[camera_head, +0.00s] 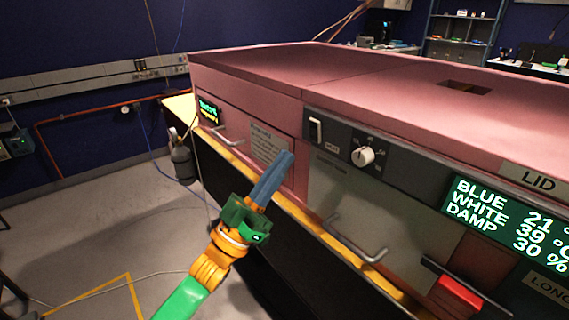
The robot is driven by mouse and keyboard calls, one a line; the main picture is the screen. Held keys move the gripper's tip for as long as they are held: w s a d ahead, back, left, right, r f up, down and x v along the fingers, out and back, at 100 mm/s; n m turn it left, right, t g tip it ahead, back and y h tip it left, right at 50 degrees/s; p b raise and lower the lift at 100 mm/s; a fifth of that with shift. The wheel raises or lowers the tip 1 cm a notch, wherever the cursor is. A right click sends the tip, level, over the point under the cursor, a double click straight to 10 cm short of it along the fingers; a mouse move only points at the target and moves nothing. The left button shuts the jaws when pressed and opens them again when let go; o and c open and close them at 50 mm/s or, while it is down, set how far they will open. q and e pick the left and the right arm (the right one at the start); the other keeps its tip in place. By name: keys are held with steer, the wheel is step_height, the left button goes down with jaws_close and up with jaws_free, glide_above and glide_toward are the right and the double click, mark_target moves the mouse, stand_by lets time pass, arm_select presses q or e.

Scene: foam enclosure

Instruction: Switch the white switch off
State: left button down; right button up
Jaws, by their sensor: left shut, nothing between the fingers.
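A dark control panel (380,162) is on the front of the pink enclosure. It carries a white upright lever-like piece (316,129) at its left end and a round white knob (363,156) with small marks around it. I cannot tell for certain which is the white switch, or its on or off position. My left gripper (273,178) is shut with blue-grey fingers together and empty. It points up in front of the enclosure, left of and below the panel, apart from both white pieces. My right gripper is not in view.
A green-lit display (510,222) reads BLUE 21, WHITE 39, DAMP 30. Metal bar handles (357,240) and (228,135) stick out of the front. A red block (460,294) sits at the lower right. A yellow-edged ledge (262,178) runs along the front.

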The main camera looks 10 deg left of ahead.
arm_select(q)
steer(key=s+a+f+b, duration=0.3)
steer(key=f, duration=0.4)
steer(key=shift+s+f, duration=0.25)
steer(key=shift+s, duration=0.05)
